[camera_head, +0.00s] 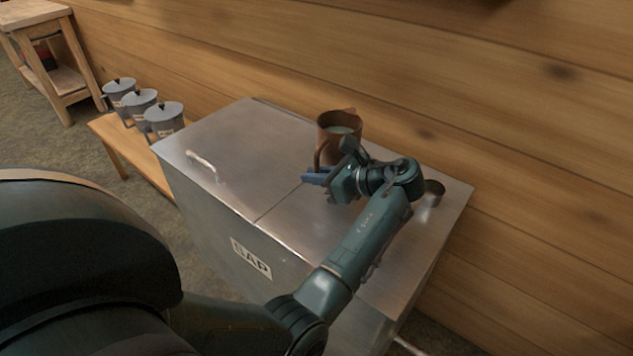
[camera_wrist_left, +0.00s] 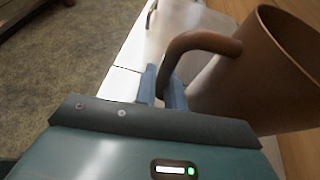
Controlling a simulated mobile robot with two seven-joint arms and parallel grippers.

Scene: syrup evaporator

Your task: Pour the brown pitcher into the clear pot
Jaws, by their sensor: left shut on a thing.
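The brown pitcher (camera_head: 340,135) stands about upright at the back of the metal sap box, with pale liquid showing inside its mouth. Whether its base touches the lid I cannot tell. My left gripper (camera_head: 318,177) is shut on the pitcher's handle. In the left wrist view the blue fingers (camera_wrist_left: 163,88) close around the lower part of the handle, and the pitcher's body (camera_wrist_left: 265,75) fills the right side. The clear pot does not show in either view. My right gripper is not in view.
The metal sap box (camera_head: 225,150) has a flat lid with a handle (camera_head: 203,165) and a short round metal fitting (camera_head: 433,192) at right. Several grey lidded pails (camera_head: 165,119) stand on a low wooden bench (camera_head: 112,140). A wooden table (camera_head: 30,12) is at far left. A plank wall closes the back.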

